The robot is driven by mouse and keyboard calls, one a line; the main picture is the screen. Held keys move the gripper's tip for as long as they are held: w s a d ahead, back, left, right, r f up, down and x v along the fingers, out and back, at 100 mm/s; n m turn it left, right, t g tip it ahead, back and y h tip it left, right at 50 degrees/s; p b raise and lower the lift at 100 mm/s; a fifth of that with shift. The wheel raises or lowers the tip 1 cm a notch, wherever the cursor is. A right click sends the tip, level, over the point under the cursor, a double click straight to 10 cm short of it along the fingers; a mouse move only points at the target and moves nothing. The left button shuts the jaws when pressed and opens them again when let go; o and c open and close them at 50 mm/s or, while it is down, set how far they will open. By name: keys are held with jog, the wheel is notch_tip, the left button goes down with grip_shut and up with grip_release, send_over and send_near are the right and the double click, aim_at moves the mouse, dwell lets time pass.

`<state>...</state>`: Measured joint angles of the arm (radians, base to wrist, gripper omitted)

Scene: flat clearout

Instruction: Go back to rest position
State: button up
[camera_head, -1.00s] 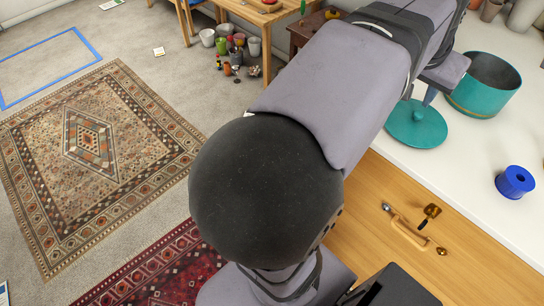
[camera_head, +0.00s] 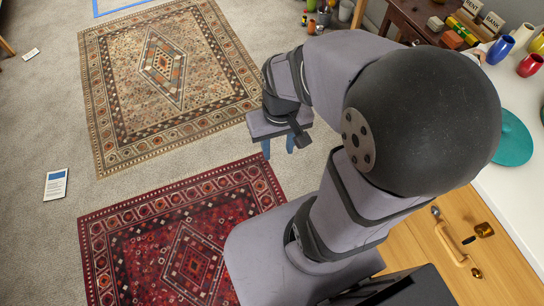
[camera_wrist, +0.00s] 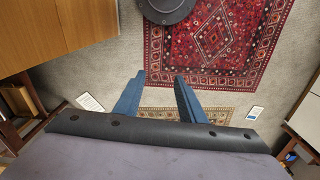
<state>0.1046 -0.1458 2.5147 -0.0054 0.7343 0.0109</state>
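My gripper (camera_head: 279,146) hangs over the carpet between the tan rug and the red rug in the head view. Its two blue fingers point down and stand apart with nothing between them. In the wrist view my gripper (camera_wrist: 156,80) also shows both blue fingers spread, with carpet and red rug beyond them. My arm is folded, its large black joint at the right of the head view. The fingers touch nothing that I can see.
The tan rug (camera_head: 170,68) and red rug (camera_head: 185,245) lie on grey carpet. A wooden drawer front (camera_head: 440,235), a white counter (camera_head: 520,195) with a teal lid (camera_head: 513,140), and a dark side table (camera_head: 408,18) stand right. A white-blue card (camera_head: 56,184) lies left.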

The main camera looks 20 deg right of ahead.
jog(key=shift+s+a+f+n, duration=0.35)
jog(key=shift+s+a, duration=0.1)
jog(key=shift+a, duration=0.2)
jog(key=shift+s+a+f+n, duration=0.3)
jog(key=shift+s+a, duration=0.1)
jog(key=shift+a, duration=0.2)
